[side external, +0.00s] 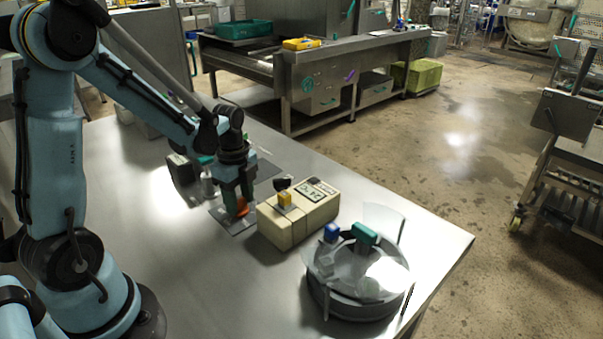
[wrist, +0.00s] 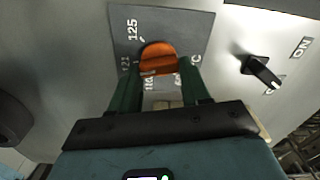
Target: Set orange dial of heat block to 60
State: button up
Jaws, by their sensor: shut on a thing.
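The orange dial (wrist: 158,57) sits on a dark grey panel (wrist: 190,24) in the wrist view. White marks on the panel read 125 and what looks like 121, with a C at right; other print is partly covered. The dial also shows as an orange patch (side external: 241,208) in the side view, low at the fingers. My gripper (wrist: 158,70) is shut on the dial, one green finger on each side. It points down at the dial in the side view (side external: 236,203), left of a beige box (side external: 290,232) with a small display. I cannot tell whether this box is the heat block.
A black switch (wrist: 260,70) marked ON is right of the panel. A yellow piece (side external: 285,198) sits on the beige box. A round metal vessel (side external: 345,306) with blue and green parts stands at the table's right front.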

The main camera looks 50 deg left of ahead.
jog(key=shift+c, duration=0.9)
jog(key=shift+n, duration=0.3)
jog(key=n, duration=0.6)
jog(key=shift+w+a+n, duration=0.1)
jog(key=shift+w+n, duration=0.05)
jog(key=shift+n, duration=0.15)
jog(key=n, duration=0.3)
jog(key=shift+n, duration=0.3)
jog(key=n, duration=0.4)
jog(key=shift+a, duration=0.15)
jog(key=n, duration=0.5)
jog(key=shift+a, duration=0.1)
jog(key=shift+a+n, duration=0.1)
jog(key=shift+n, duration=2)
